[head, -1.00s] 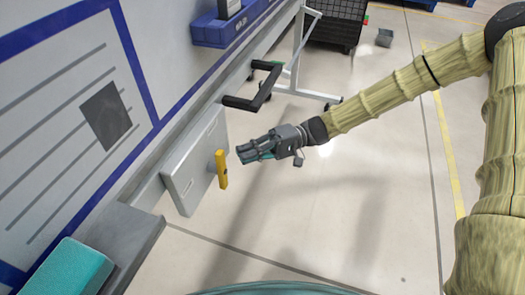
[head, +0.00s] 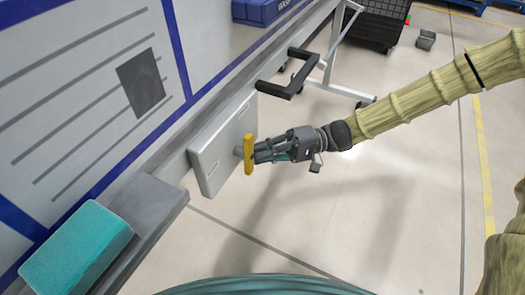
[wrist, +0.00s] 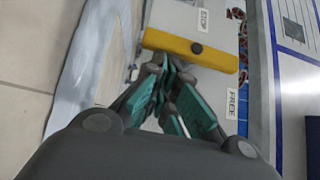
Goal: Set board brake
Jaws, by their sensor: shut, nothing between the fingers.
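The brake is a grey panel (head: 212,155) on the board's lower edge with a yellow bar handle (head: 249,155) on a round hub. In the wrist view the yellow handle (wrist: 190,50) lies across the picture, with a dark pivot at its middle. A STOP label (wrist: 203,20) is above it and a FREE label (wrist: 233,103) below it. My gripper (head: 259,153) is shut and empty, its fingertips right at the handle's side. In the wrist view the fingertips (wrist: 166,72) overlap the handle's near edge; I cannot tell whether they touch it.
A black bracket (head: 289,75) juts out above and right of the panel. A grey ledge (head: 150,205) with a teal block (head: 75,250) is at lower left. A white wheeled frame (head: 330,60) stands behind.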

